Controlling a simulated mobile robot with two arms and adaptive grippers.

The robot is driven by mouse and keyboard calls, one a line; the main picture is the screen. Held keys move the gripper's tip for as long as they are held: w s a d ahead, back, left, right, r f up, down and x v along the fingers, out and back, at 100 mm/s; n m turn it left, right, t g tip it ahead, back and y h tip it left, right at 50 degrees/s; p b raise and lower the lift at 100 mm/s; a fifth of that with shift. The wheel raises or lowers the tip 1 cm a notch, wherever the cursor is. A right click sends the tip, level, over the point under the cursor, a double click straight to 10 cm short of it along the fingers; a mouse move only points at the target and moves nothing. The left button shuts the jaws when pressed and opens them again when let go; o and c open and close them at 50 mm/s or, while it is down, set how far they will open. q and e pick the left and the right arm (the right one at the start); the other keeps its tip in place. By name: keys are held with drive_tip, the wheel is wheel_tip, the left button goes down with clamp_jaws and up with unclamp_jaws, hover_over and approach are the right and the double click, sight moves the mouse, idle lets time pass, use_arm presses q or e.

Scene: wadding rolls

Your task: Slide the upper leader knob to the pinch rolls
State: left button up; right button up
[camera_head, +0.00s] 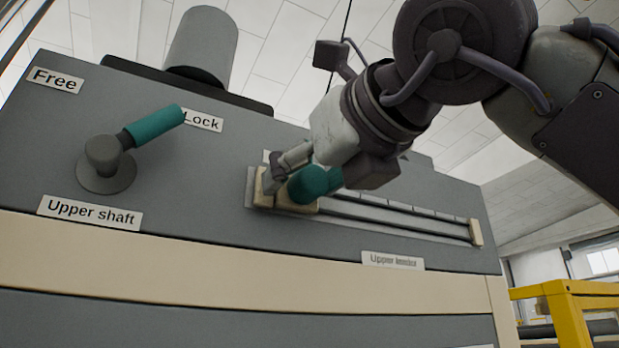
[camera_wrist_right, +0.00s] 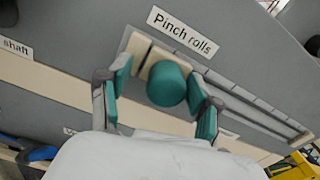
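The upper leader knob (camera_head: 308,185) is a round teal knob on a cream slider block. It sits at the left end of a slotted rail (camera_head: 395,216), close to the cream end stop. The knob also shows in the right wrist view (camera_wrist_right: 167,83), near the "Pinch rolls" label (camera_wrist_right: 183,32). My right gripper (camera_head: 298,178) is at the knob. In the wrist view its teal-padded fingers (camera_wrist_right: 160,78) stand on either side of the knob, with visible gaps. In the head view the gripper covers part of the rail. My left gripper is not in view.
An "Upper shaft" lever (camera_head: 152,127) with a teal handle stands left of the rail, pointing toward the "Lock" label (camera_head: 203,121). The rail right of the knob looks clear. A yellow frame (camera_head: 565,300) stands at the lower right.

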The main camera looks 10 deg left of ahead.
drive_tip(key=shift+s+d, duration=0.15)
drive_tip(key=shift+d, duration=0.3)
drive_tip(key=v, duration=1.1)
drive_tip(key=shift+s, duration=0.25)
drive_tip(key=shift+a, duration=0.1)
